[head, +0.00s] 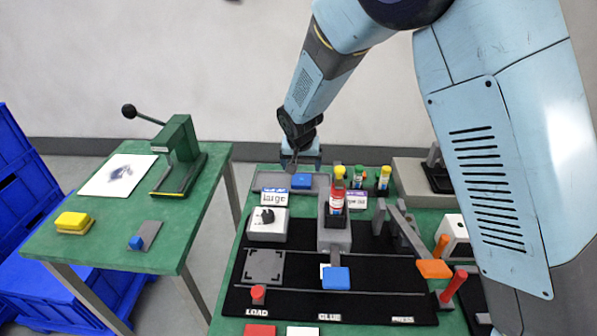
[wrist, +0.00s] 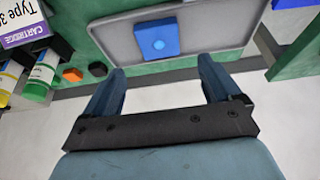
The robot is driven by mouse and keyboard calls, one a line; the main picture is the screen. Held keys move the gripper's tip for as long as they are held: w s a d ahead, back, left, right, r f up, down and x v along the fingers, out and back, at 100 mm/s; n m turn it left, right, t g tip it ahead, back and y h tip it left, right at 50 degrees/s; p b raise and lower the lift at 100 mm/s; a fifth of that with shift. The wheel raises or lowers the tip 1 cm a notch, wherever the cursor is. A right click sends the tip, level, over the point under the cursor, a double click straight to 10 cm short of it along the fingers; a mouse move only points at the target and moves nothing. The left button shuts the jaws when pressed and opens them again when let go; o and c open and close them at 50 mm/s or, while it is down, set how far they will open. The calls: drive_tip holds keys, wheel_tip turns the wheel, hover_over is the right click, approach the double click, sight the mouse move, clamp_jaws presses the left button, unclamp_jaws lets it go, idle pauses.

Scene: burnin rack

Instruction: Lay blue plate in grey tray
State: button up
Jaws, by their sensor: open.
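A blue plate (head: 301,181) lies flat in the grey tray (head: 322,180) at the back of the green table. My gripper (head: 301,163) is over the far edge of the tray. In the wrist view its two fingers (wrist: 160,82) are wide apart with nothing between them, clear of the plate.
A red-labelled bottle (head: 336,197) stands in a grey holder at the middle. Glue bottles (head: 383,180) stand right of the tray. A grey block with a black dial (head: 266,226) is in front of it. A side table (head: 110,232) at left holds a lever press (head: 180,155) and yellow blocks (head: 73,222).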

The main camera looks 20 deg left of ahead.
drive_tip(key=shift+v, duration=2.25)
drive_tip(key=d+r+m, duration=0.1)
drive_tip(key=d+r, duration=0.5)
drive_tip(key=d, duration=0.4)
drive_tip(key=d+r+m, duration=0.1)
drive_tip(key=d+r, duration=0.5)
drive_tip(key=d, duration=0.5)
drive_tip(key=d+r, duration=0.6)
drive_tip(key=d, duration=0.4)
drive_tip(key=s+d+r, duration=0.2)
drive_tip(key=s+d, duration=0.6)
drive_tip(key=s, duration=0.2)
drive_tip(key=s+d+r+m+t+h, duration=0.1)
drive_tip(key=s+d+r, duration=0.1)
drive_tip(key=s+d, duration=0.7)
drive_tip(key=shift+s+d+r+m, duration=0.2)
drive_tip(key=shift+s+m, duration=0.1)
drive_tip(key=shift+s, duration=0.7)
